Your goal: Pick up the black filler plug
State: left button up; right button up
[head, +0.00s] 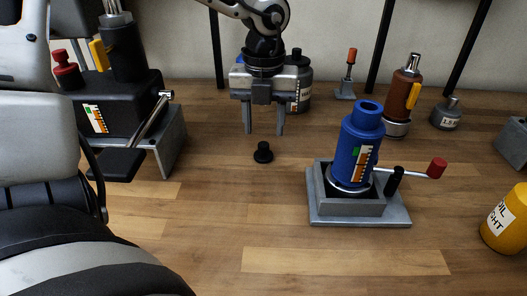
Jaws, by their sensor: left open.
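The black filler plug (263,153) is a small dark knob-topped piece standing on the wooden surface near the middle of the head view. My left gripper (264,132) hangs above and slightly behind it in the picture, fingers pointing down. The two fingers are apart with nothing between them, and the plug shows just below the fingertips, not touched. My right gripper does not show.
A blue cylinder (360,145) stands in a grey tray (360,215) right of the plug, with a red-knobbed lever (437,168). A black pump unit (110,110) is at left. A yellow bottle (508,222) is at right. The wood in front is clear.

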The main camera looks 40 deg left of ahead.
aim_at(263, 144)
pick_arm(q)
jog(key=f, duration=0.4)
jog(key=shift+w+a+f, duration=0.15)
jog(key=shift+a+f, duration=0.1)
jog(key=shift+f, duration=0.1)
grip_shut()
jog(key=shift+r, duration=0.1)
